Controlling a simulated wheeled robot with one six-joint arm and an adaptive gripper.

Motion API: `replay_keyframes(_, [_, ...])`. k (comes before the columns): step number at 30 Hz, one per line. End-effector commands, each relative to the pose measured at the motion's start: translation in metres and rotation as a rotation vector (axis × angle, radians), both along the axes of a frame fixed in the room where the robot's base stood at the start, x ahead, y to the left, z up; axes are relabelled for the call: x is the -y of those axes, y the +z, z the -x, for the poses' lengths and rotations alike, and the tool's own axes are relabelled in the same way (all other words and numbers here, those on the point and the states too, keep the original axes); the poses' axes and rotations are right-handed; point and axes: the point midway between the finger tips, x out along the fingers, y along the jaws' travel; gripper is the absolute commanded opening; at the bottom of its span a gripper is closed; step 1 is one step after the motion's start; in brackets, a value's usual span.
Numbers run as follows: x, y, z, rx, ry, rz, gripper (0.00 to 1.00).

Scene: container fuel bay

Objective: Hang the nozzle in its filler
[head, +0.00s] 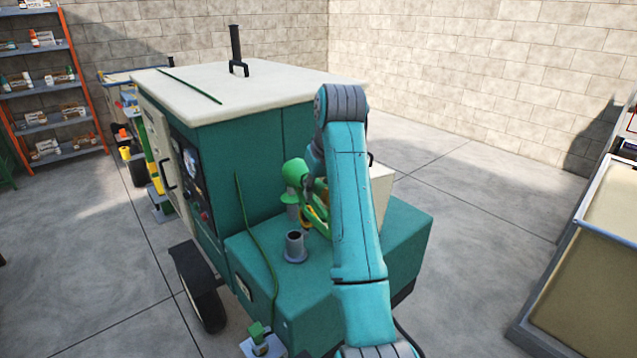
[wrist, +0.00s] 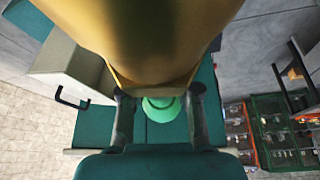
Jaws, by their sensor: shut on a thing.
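The nozzle shows in the head view as a small yellow and green shape (head: 319,214) just left of my arm, partly hidden by it. In the wrist view a large yellow body (wrist: 150,40), which looks like the nozzle, fills the top middle. My gripper (wrist: 160,97) has its dark fingers on either side of the lower end of this body and is shut on it. The grey, open-topped round filler (head: 295,246) stands upright on the low teal deck, just left of and below the nozzle. The nozzle appears apart from it. My gripper is mostly hidden in the head view.
A teal cabinet (head: 233,140) with a pale top stands behind the deck. A green rounded fitting (head: 292,174) is close behind the filler. A green line (head: 247,225) hangs along the cabinet and deck.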

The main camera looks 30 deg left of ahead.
Motion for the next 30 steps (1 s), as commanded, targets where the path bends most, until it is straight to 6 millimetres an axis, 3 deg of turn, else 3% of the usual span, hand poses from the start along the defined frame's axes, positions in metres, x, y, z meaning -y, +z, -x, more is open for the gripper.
replay_keyframes(15, [0.000,-0.040,0.000,0.002,0.000,-0.001,0.00])
replay_keyframes(30, [0.002,-0.046,0.001,0.003,0.000,-0.003,0.00])
